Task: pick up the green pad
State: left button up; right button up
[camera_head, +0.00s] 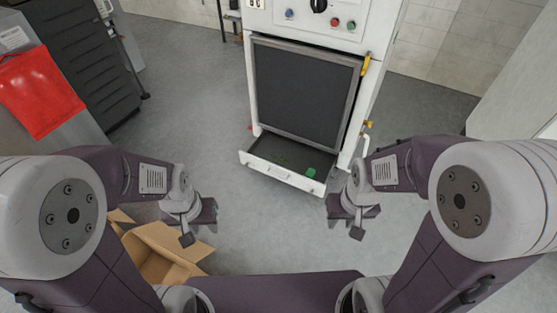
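Some faint dark green bits show further left in the drawer, too small to make out. My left gripper (198,222) is left of the drawer and nearer to me, apart from it. My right gripper (348,221) is right of the pad and nearer to me, apart from the drawer. Both grippers look empty, and their finger gaps are too small to judge.
An open cardboard box (165,249) stands on the floor below my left gripper. A red bag or sheet (40,90) hangs at the left beside a dark slatted unit (78,60). The grey floor (270,235) in front of the drawer is clear.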

aim_at(311, 173)
jog(key=i+l+u, duration=0.35)
jog(key=i, duration=0.3)
jog(key=i+l+u, duration=0.3)
jog(key=i+l, duration=0.35)
jog(key=l, duration=0.1)
